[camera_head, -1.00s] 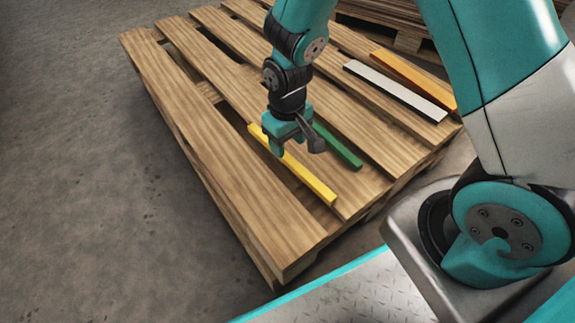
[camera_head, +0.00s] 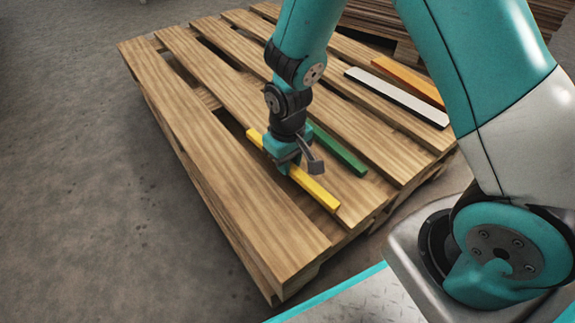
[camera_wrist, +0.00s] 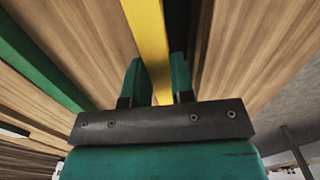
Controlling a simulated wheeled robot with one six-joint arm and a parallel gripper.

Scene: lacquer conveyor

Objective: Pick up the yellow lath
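The yellow lath (camera_head: 319,191) lies on a wooden pallet (camera_head: 215,165), running from upper left to lower right, with its near end close to the pallet's front edge. My gripper (camera_head: 286,168) is down over the middle of the lath and hides part of it. In the wrist view the yellow lath (camera_wrist: 150,40) passes between the two teal fingers of my gripper (camera_wrist: 158,70). The fingers stand apart, one on each side of the lath and very close to it. Firm contact cannot be made out.
A green lath (camera_head: 338,152) lies just right of my gripper. A white lath (camera_head: 400,98) and an orange lath (camera_head: 410,80) lie farther right on the pallet. Gaps run between the boards. Another stack of pallets (camera_head: 385,18) stands behind. Open floor is at left.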

